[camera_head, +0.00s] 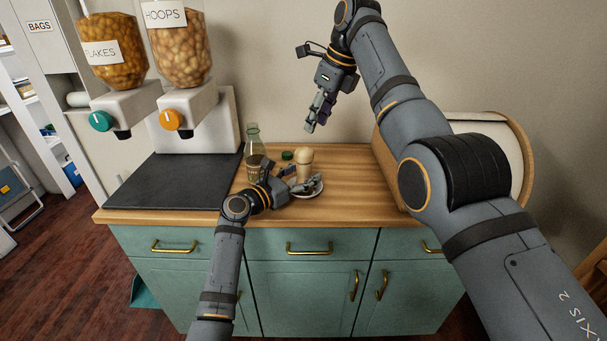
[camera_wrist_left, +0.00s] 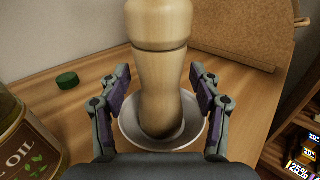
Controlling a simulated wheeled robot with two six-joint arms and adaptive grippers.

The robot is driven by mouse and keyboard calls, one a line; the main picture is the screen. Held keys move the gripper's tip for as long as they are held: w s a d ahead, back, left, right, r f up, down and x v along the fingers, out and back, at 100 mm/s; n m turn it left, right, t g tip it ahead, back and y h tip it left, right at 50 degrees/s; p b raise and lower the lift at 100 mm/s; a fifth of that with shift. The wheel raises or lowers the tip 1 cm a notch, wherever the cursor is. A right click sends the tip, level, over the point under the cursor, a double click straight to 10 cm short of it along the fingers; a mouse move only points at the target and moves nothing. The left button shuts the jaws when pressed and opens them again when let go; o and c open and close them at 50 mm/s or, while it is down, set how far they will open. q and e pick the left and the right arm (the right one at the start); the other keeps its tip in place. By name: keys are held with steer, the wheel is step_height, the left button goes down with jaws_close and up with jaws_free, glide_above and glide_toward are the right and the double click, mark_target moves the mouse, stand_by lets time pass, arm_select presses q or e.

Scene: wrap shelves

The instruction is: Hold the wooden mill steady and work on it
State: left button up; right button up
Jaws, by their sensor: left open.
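The pale wooden mill (camera_head: 304,158) stands upright on a small white dish (camera_head: 318,188) on the wooden counter. In the left wrist view the mill (camera_wrist_left: 163,70) rises between the fingers of my left gripper (camera_wrist_left: 160,85), with the dish (camera_wrist_left: 200,138) around its foot. These fingers are spread apart on both sides of the mill, with a gap visible on each side. In the head view my left gripper (camera_head: 287,180) is low at the mill and partly hides the dish. My right gripper (camera_head: 318,112) hangs above the counter, apart from the mill; its finger opening is unclear.
An oil bottle (camera_head: 254,150) stands left of the mill, and a green cap (camera_head: 287,155) lies between them. A bread box (camera_head: 522,160) is at the right, partly behind my right arm.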

arm_select(q)
jaws_close()
arm_select(e)
steer(key=o, duration=0.4)
steer(key=shift+w+f, duration=0.15)
steer(key=shift+w, duration=0.1)
steer(key=shift+o, duration=1.1)
steer(key=w+f+t+y, duration=0.1)
steer(key=w+d+f+m+t+y, duration=0.1)
steer(key=w, duration=0.1)
steer(key=shift+f, duration=0.3)
arm_select(q)
steer(key=shift+w, duration=0.1)
arm_select(e)
steer(key=m+t+y, duration=0.1)
steer(key=t+y, duration=0.3)
steer(key=t, duration=0.1)
glide_toward(308, 152)
steer(key=x, duration=1.1)
steer(key=shift+w+a+f, duration=0.1)
steer(key=shift+w+a, duration=0.1)
steer(key=shift+w, duration=0.05)
